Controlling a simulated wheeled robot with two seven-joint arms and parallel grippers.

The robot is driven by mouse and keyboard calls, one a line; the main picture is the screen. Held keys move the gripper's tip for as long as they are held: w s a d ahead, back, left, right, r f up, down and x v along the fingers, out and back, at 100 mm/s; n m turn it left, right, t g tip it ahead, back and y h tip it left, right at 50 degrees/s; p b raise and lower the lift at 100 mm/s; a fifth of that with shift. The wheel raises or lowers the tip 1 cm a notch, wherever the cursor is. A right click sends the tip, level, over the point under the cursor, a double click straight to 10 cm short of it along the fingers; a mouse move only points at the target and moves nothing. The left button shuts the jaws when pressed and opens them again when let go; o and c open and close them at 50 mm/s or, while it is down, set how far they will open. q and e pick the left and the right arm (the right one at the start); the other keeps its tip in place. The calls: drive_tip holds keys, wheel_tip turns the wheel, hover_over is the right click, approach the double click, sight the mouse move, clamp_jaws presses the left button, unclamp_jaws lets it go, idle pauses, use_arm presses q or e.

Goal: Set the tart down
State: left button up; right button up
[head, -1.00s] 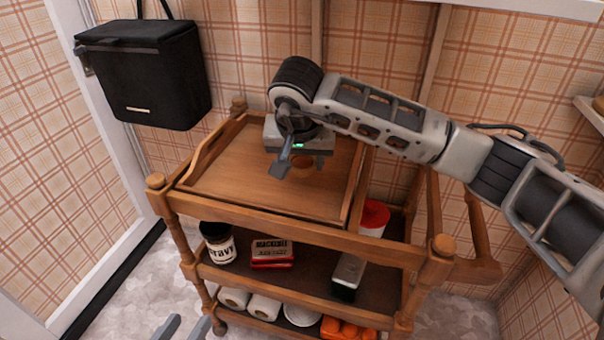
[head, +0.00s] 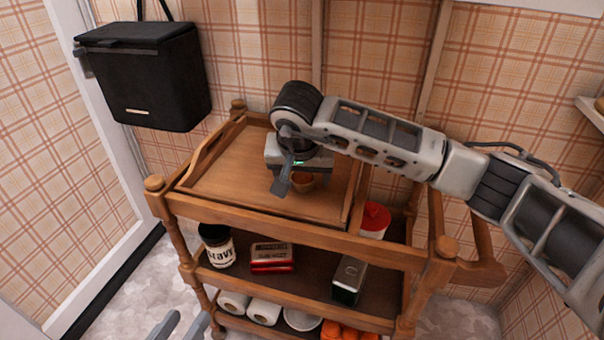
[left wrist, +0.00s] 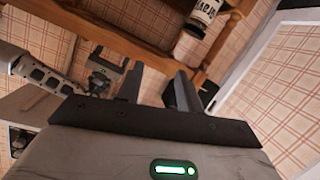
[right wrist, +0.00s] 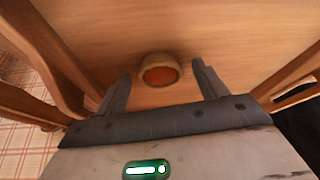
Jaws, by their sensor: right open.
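The tart (head: 303,183), small and round with a brown crust and orange-red filling, appears to rest on the wooden top of the trolley (head: 225,180). In the right wrist view the tart (right wrist: 159,73) lies between and slightly beyond the fingertips, with gaps on both sides. My right gripper (head: 301,178) is open over it, pointing down at the trolley top, and its body hides part of the tart in the head view. My left gripper (head: 181,325) is open and empty, low in front of the trolley; its fingers also show in the left wrist view (left wrist: 159,76).
The trolley top has raised wooden sides and bare room left of the tart. Lower shelves hold a gravy jar (head: 217,246), a red tin (head: 272,257), a dark green tin (head: 348,280) and a red-lidded container (head: 374,221).

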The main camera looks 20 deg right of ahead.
drive_tip(key=shift+s+a+r, duration=0.1)
drive_tip(key=shift+r, duration=0.4)
use_arm(q)
drive_tip(key=f+p, duration=0.1)
drive_tip(key=a+f+g+y+p, duration=0.1)
drive_tip(key=shift+p, duration=0.4)
use_arm(e)
drive_tip(key=v, duration=1.1)
drive_tip(key=shift+s, duration=0.1)
